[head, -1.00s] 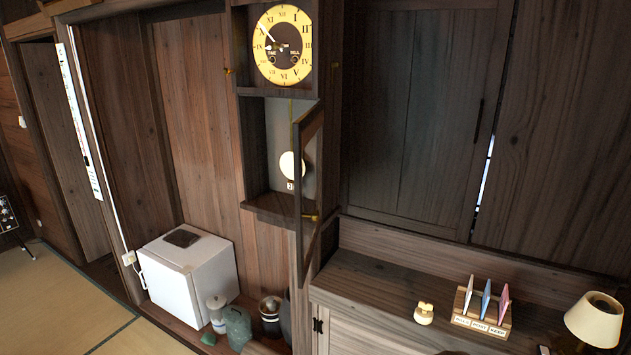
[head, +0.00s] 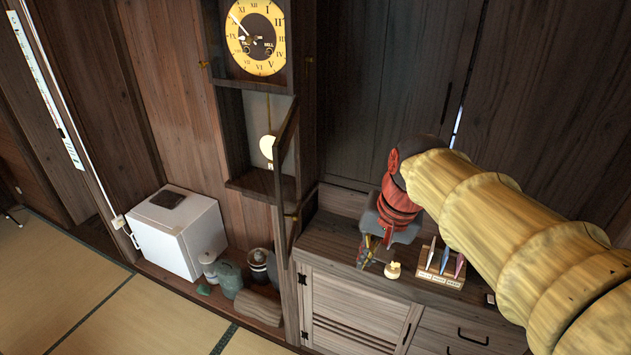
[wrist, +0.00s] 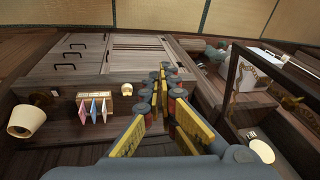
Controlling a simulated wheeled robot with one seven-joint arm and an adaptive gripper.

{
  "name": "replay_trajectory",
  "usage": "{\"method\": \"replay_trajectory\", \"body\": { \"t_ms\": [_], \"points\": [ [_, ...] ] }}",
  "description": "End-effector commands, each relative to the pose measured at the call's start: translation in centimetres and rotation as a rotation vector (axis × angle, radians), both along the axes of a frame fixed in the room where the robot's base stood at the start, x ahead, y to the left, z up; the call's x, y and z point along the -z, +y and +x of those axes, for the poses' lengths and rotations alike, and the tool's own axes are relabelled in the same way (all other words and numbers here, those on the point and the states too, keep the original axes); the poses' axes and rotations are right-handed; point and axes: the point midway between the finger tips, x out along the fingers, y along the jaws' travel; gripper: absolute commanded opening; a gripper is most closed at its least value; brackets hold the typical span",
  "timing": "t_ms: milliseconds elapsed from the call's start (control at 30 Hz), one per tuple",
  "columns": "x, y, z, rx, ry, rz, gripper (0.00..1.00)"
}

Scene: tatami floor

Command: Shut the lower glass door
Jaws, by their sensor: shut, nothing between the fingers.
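The lower glass door (head: 285,172) of the tall wall clock stands open, swung out toward me from the right side of the pendulum case (head: 240,150). Its dark frame also shows at the right of the wrist view (wrist: 236,75). The round pendulum (head: 268,146) hangs in the open case. My gripper (head: 366,256) is to the right of the door, apart from it, over the low cabinet. In the wrist view its fingers (wrist: 162,78) are shut and empty, left of the door frame.
The low cabinet (head: 335,238) carries a small cream object (head: 393,270) near my fingers and a wooden card rack (head: 437,275). A white box-like fridge (head: 180,232), jars and a log stand on the left. Tatami floor (head: 70,300) is clear in front.

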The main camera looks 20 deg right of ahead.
Motion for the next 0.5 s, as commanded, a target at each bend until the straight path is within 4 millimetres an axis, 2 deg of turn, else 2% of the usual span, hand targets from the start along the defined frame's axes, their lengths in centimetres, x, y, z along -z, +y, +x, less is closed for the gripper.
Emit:
{"method": "replay_trajectory", "body": {
  "t_ms": [33,100,200,367,500],
  "points": [
    [-3.3,-0.9,1.4,0.104,0.019,0.053,0.00],
    [-6.4,-1.8,3.1,0.282,0.054,0.147,0.00],
    [-9.8,-2.3,5.0,0.526,0.109,0.276,0.00],
    [-13.5,-1.2,6.6,0.860,0.201,0.445,0.00],
    [-15.9,0.2,6.2,1.086,0.278,0.535,0.00]
  ]
}}
